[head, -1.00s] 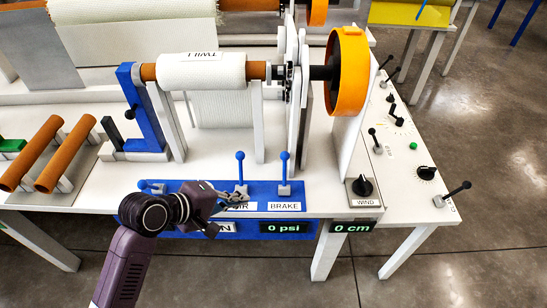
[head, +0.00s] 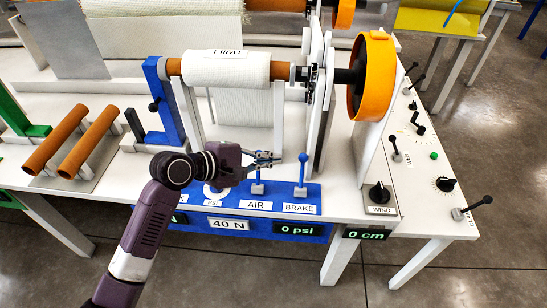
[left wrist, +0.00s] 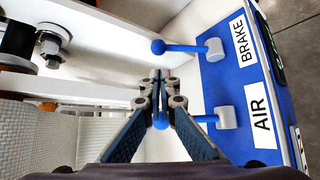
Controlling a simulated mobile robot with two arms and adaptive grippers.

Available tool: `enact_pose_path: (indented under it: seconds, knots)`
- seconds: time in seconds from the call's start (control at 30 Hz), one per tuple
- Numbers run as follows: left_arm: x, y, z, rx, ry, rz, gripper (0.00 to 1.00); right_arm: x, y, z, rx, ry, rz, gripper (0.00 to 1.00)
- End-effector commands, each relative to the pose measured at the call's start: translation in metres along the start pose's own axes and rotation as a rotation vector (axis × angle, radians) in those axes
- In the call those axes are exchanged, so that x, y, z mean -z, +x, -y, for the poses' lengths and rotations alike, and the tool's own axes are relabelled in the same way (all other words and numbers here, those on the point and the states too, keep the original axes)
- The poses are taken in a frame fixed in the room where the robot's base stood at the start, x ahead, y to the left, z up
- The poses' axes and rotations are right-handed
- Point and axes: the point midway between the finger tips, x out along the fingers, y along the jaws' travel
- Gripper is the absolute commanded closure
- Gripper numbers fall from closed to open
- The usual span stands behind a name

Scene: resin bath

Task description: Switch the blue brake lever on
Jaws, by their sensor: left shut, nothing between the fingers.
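The blue brake lever (head: 302,172) stands roughly upright on the blue panel, behind its BRAKE label (head: 299,209). In the left wrist view the brake lever (left wrist: 184,48) is above the fingertips, with its ball end free. The blue air lever (head: 258,182) is to its left; it shows below the fingertips in the left wrist view (left wrist: 205,118), its ball partly covered by the finger links. My left gripper (head: 276,158) is shut and empty; its tips (left wrist: 159,78) lie between the two levers in that picture, apart from the brake lever. My right gripper is not in view.
The twill roll (head: 228,68) and white frame stand behind the levers. The orange wheel (head: 372,75) is at the right. The black wind knob (head: 379,193) is right of the panel.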

Motion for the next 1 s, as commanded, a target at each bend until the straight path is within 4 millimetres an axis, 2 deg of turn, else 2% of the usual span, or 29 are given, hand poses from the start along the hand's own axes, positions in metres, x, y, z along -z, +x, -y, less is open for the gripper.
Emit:
enact_pose_path:
  seconds: [0.2,0.4,0.6,1.0]
  knots:
    - [-0.001,0.042,0.0,0.0,-0.002,0.002,1.0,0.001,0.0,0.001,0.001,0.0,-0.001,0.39]
    - [0.0,0.066,-0.001,-0.001,-0.001,0.0,1.0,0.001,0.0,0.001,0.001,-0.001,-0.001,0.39]
    - [0.0,0.075,0.0,0.0,0.001,0.0,1.0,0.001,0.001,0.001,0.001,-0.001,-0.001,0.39]
    - [0.0,0.074,0.001,-0.004,0.004,0.0,1.0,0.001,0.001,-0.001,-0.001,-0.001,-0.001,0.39]
